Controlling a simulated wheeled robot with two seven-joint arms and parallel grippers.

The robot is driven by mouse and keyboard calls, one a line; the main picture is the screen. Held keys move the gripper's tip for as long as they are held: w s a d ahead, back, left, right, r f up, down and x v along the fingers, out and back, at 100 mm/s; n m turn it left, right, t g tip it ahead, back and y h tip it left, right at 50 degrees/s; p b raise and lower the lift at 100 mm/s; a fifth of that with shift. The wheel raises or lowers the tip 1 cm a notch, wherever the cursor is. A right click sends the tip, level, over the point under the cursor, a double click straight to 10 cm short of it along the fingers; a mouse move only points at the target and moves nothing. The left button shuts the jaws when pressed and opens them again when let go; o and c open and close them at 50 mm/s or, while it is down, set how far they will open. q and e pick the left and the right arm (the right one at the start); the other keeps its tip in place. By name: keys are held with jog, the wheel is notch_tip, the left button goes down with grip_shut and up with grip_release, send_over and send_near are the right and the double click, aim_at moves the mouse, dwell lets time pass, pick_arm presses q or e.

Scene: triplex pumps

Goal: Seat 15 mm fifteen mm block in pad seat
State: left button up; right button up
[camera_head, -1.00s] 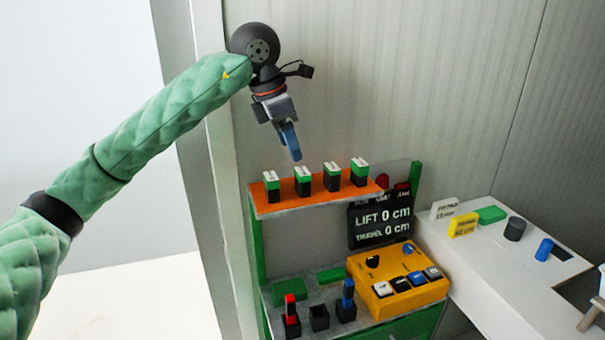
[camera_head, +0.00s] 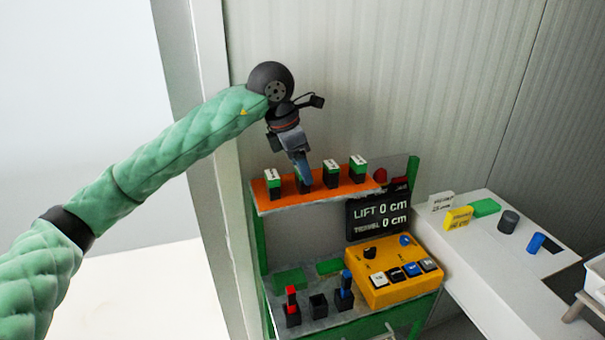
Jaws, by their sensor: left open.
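Several black-and-green blocks with white labelled tops stand in a row on the orange shelf (camera_head: 345,194): the leftmost block (camera_head: 273,184), one under my gripper, a third block (camera_head: 331,174) and the rightmost block (camera_head: 358,170). The labels are too small to read, so I cannot tell which is the fifteen mm block. My left gripper (camera_head: 304,176) is open and points down at the second block from the left, partly hiding it. I cannot tell if the fingers touch it. I cannot make out which part is the pad seat. My right gripper is not in view.
Below the shelf, a grey deck holds green pads (camera_head: 290,281), a red-topped post (camera_head: 292,307), an empty black socket (camera_head: 319,306) and a blue-topped post (camera_head: 344,291). A yellow control box (camera_head: 390,281) and black display (camera_head: 365,217) stand right. A white counter (camera_head: 485,262) holds small parts.

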pick_arm(q)
jog(key=shift+s+d+f, duration=0.1)
jog(key=shift+f, duration=0.1)
jog(key=c, duration=1.1)
